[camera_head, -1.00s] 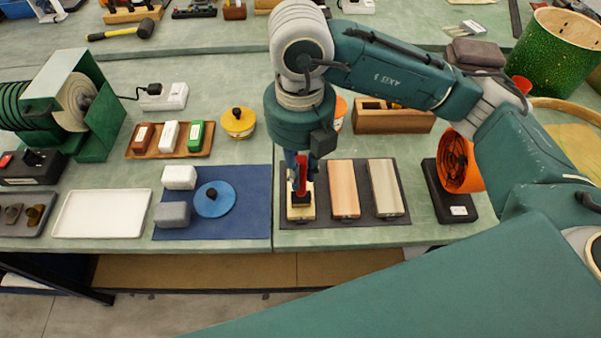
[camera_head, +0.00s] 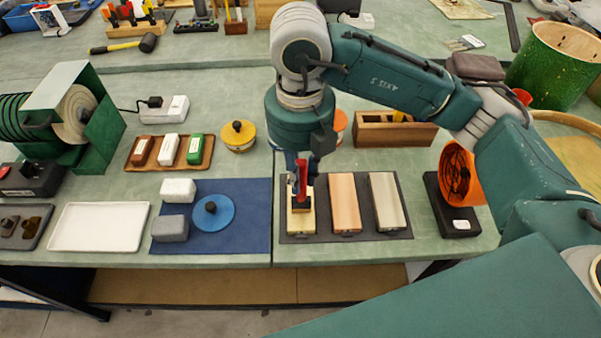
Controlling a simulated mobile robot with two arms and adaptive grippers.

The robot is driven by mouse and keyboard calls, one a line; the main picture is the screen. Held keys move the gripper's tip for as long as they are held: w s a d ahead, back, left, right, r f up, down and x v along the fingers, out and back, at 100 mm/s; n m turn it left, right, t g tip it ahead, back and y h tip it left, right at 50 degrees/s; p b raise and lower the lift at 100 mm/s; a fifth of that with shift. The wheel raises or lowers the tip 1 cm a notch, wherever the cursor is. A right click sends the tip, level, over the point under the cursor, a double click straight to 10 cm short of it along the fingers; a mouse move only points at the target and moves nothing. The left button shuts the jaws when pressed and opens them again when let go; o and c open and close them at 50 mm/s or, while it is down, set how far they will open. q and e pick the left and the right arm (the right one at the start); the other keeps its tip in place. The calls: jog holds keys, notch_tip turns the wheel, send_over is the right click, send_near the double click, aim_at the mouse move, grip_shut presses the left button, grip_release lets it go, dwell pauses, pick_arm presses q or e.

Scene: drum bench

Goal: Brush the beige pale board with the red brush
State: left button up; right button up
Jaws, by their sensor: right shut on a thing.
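My right gripper (camera_head: 302,167) points down over the dark mat (camera_head: 360,225) and is shut on the red brush (camera_head: 302,180). The brush is upright, with its dark head low over the leftmost board (camera_head: 301,226), which is pale yellowish beige. The head appears to touch this board, covering its middle. A pinkish-tan board (camera_head: 345,200) and a greyish-beige board (camera_head: 387,200) lie to the right on the same mat. My left gripper is not in view.
An orange fan (camera_head: 457,175) on a dark base stands right of the mat. A wooden box (camera_head: 395,133) sits behind the boards. A blue mat (camera_head: 240,235) with a blue round lid (camera_head: 212,211) and two blocks lies to the left.

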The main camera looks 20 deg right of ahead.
jog(key=shift+w, duration=0.1)
jog(key=shift+w+d+b, duration=0.2)
jog(key=shift+w+b, duration=0.15)
jog(key=shift+w, duration=0.35)
jog(key=shift+w+d+b, duration=0.2)
jog(key=shift+w+b, duration=0.1)
jog(key=shift+w, duration=0.35)
jog(key=shift+w+d+b, duration=0.25)
jog(key=shift+w+b, duration=0.05)
jog(key=shift+w, duration=0.45)
jog(key=shift+w+d+b, duration=0.2)
jog(key=shift+w+b, duration=0.05)
jog(key=shift+w, duration=0.6)
jog(key=shift+w+d+b, duration=0.15)
jog(key=shift+w+d, duration=0.05)
jog(key=shift+w, duration=0.45)
jog(key=shift+w+d+b, duration=0.15)
jog(key=shift+w+d, duration=0.05)
jog(key=shift+w, duration=0.45)
